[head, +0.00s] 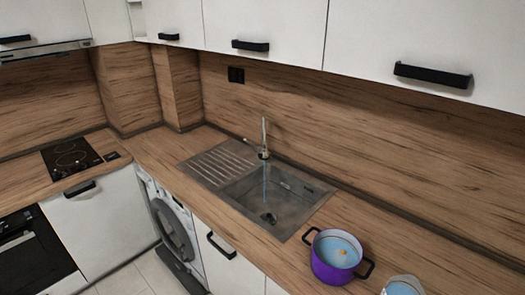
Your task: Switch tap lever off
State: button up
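The tap (264,141) stands at the back edge of the sink, about the middle of the head view. It is a thin, upright metal tap with a small body at its base. A thin lever-like piece (249,142) seems to stick out to the left of the tap body; its exact position is too small to tell. A pale streak below the tap may be running water, but I cannot be sure. The steel sink (222,187) has a ribbed drainer on the left and a square basin on the right. My gripper is not in view.
A purple pot (335,262) with dark handles stands on the wooden counter right of the sink. A light round container (404,286) is cut off at the bottom edge. A black hob (70,157) is at left. White wall cabinets hang above. The floor shows at lower left.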

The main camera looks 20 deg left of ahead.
aim_at(255, 147)
jog(key=i+j, duration=0.15)
jog(key=j, duration=0.4)
jog(key=i+j, duration=0.2)
jog(key=j, duration=0.35)
jog(key=i+j, duration=0.15)
jog(key=j, duration=0.45)
jog(key=i+j, duration=0.15)
jog(key=j, duration=0.4)
jog(key=i+j, duration=0.15)
jog(key=j, duration=0.4)
jog(key=i+j, duration=0.2)
jog(key=j, duration=0.35)
jog(key=i+j+u, duration=0.1)
jog(key=j, duration=0.45)
jog(key=i+j, duration=0.25)
jog(key=j, duration=0.3)
